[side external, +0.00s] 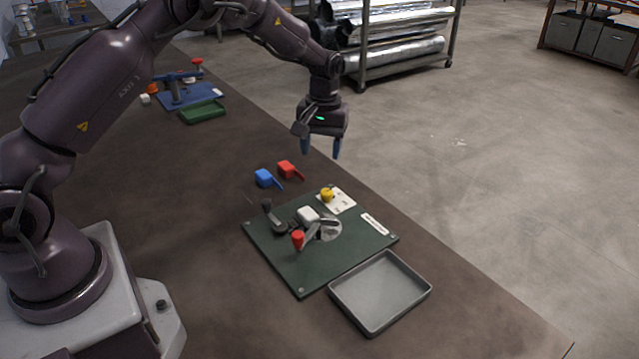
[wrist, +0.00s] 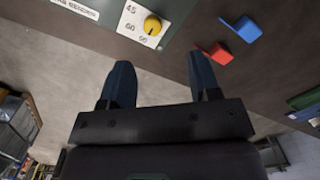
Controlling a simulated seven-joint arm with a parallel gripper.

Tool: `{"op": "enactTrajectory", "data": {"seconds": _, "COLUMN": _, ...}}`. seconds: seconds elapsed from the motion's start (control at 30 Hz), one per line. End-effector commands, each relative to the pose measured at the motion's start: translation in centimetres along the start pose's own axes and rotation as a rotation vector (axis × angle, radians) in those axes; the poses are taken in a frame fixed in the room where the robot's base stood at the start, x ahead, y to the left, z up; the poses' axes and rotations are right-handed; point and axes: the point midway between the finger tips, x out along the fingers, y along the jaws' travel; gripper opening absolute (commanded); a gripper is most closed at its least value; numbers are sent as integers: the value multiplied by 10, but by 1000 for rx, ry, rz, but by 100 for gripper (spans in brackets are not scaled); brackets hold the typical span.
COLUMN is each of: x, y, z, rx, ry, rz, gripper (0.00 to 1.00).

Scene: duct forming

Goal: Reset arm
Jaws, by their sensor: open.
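My gripper (side external: 321,149) hangs above the far edge of the bench, beyond the red and blue pieces, in the side external view. Its two blue fingers are apart, with nothing between them; they also show in the wrist view (wrist: 163,85). The dark green forming board (side external: 290,268) lies on the bench with a red-knobbed lever (side external: 297,240), a white block (side external: 308,215), a dark handle (side external: 272,217) and a yellow knob (side external: 327,194) on a white number plate (side external: 343,203). The knob also shows in the wrist view (wrist: 152,25).
A red handled piece (side external: 287,169) and a blue one (side external: 264,178) lie beside the board. An empty grey tray (side external: 346,306) touches or nearly touches the board's near right side. A green tray (side external: 203,112) and blue fixture (side external: 174,98) stand farther back. A rack (side external: 400,69) stands on the floor beyond.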

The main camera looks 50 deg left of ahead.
Motion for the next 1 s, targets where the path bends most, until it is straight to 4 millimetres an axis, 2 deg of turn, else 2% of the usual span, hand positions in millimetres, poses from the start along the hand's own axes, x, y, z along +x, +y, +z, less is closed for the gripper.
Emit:
{"op": "enactTrajectory", "data": {"seconds": 0.07, "x": -3, "y": -9, "z": 17, "rx": 52, "ry": -24, "rz": -11, "gripper": 57}}
{"op": "enactTrajectory", "data": {"seconds": 0.17, "x": -26, "y": -18, "z": 40, "rx": 130, "ry": -27, "rz": 2, "gripper": 57}}
{"op": "enactTrajectory", "data": {"seconds": 0.37, "x": -79, "y": -35, "z": 93, "rx": 284, "ry": 6, "rz": 47, "gripper": 57}}
{"op": "enactTrajectory", "data": {"seconds": 0.6, "x": -137, "y": -65, "z": 170, "rx": 479, "ry": 108, "rz": 102, "gripper": 57}}
{"op": "enactTrajectory", "data": {"seconds": 0.8, "x": -164, "y": -94, "z": 229, "rx": 612, "ry": 233, "rz": 130, "gripper": 57}}
{"op": "enactTrajectory", "data": {"seconds": 1.0, "x": -178, "y": -118, "z": 272, "rx": 680, "ry": 376, "rz": 153, "gripper": 57}}
